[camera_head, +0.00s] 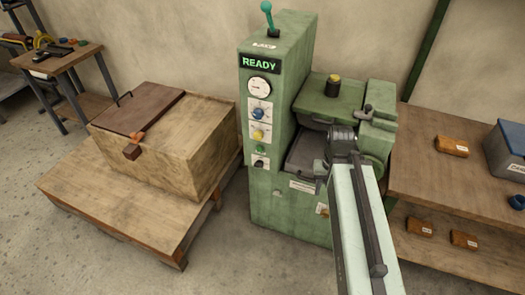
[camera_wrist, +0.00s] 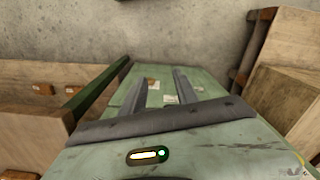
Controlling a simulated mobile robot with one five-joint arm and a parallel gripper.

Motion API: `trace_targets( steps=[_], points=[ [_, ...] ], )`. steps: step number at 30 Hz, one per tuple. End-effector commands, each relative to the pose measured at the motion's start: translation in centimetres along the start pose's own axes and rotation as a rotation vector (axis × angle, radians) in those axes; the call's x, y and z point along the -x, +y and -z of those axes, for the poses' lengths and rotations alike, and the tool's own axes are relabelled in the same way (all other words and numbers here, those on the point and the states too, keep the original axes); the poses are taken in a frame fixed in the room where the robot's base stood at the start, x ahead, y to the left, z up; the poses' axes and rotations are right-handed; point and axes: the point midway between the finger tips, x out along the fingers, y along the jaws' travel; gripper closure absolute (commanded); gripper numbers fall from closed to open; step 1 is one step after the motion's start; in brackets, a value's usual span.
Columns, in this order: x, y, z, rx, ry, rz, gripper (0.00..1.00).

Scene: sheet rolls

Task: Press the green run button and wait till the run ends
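The green machine (camera_head: 277,210) stands in the middle of the head view, and its display (camera_head: 260,65) reads READY. The green button (camera_head: 261,149) is low on its front panel, between the yellow knob (camera_head: 258,134) and a dark knob (camera_head: 259,163). My gripper (camera_head: 322,172) is to the right of the panel, in front of the machine's roller section, apart from the button. In the wrist view my gripper's two fingers (camera_wrist: 162,78) stand apart with nothing seen between them. The button cannot be made out there.
A wooden crate (camera_head: 195,150) with a brown lid stands on a low platform (camera_head: 80,205) at the left. A shelf (camera_head: 430,188) with orange blocks and a blue-grey bin (camera_head: 505,150) is at the right. A green-topped lever (camera_head: 267,15) rises from the machine.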

Motion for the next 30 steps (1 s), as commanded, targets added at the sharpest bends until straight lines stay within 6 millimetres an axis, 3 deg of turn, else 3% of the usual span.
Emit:
trace_targets(
  steps=[14,18,30],
  points=[
    [0.00,0.00,0.00,0.000,0.000,0.000,0.64],
    [0.00,0.00,0.00,0.000,0.000,0.000,1.00],
    [0.00,0.00,0.00,0.000,0.000,0.000,1.00]
  ],
)
